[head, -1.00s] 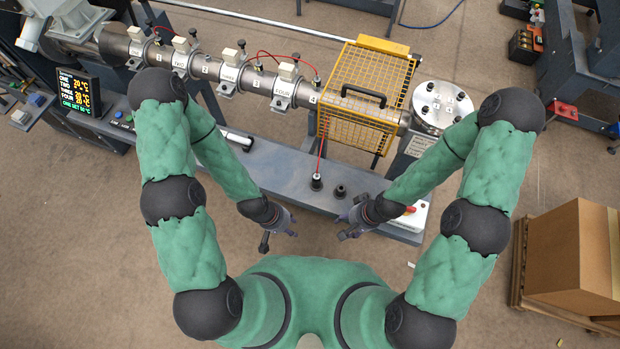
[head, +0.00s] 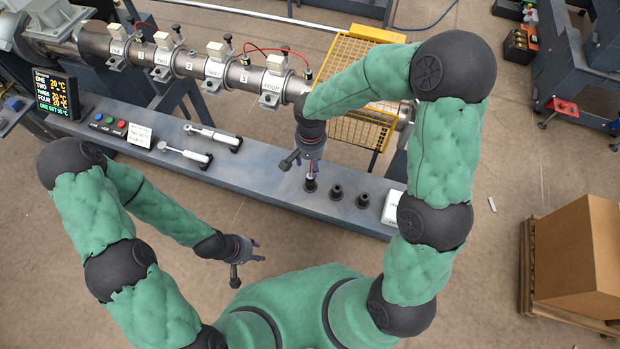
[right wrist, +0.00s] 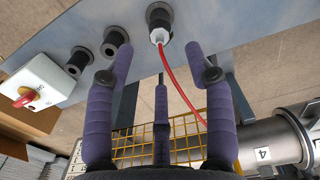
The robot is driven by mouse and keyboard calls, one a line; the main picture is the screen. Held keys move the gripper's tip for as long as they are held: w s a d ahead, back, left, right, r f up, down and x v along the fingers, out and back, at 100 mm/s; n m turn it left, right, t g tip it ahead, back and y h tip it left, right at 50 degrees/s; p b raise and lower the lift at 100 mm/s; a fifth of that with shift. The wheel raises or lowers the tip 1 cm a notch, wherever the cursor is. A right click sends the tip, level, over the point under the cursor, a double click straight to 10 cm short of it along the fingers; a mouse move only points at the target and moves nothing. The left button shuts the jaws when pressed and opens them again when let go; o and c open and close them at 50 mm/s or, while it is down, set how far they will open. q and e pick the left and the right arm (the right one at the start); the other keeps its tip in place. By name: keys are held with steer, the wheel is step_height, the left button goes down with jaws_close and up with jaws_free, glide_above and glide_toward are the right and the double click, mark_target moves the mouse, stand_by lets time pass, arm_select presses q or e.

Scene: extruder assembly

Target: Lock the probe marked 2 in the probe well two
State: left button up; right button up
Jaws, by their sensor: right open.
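A probe with a white hex collar and red cable (right wrist: 160,36) stands in a black holder on the grey shelf; its number is not readable. It also shows below my right gripper in the head view (head: 310,178). My right gripper (right wrist: 158,60) is open and empty, its fingers pointing toward the probe without closing on it. In the head view it (head: 303,163) hangs over the shelf. My left gripper (head: 246,268) appears open and empty, in front of the shelf. The barrel mark 2 (head: 186,66) shows between heater bands; whether its well is filled is unclear.
Two empty black holders (head: 336,191) (head: 363,200) stand right of the probe. A white switch box (right wrist: 34,82) with a red knob is beyond them. Two torque-wrench-like tools (head: 213,135) lie at the shelf's left.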

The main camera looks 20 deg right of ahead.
mark_target(310, 175)
step_height(310, 175, down, 3)
steer(key=shift+r+b, duration=0.1)
steer(key=shift+b, duration=0.25)
step_height(310, 175, down, 5)
steer(key=shift+b, duration=1.25)
steer(key=shift+r, duration=0.1)
jaws_close()
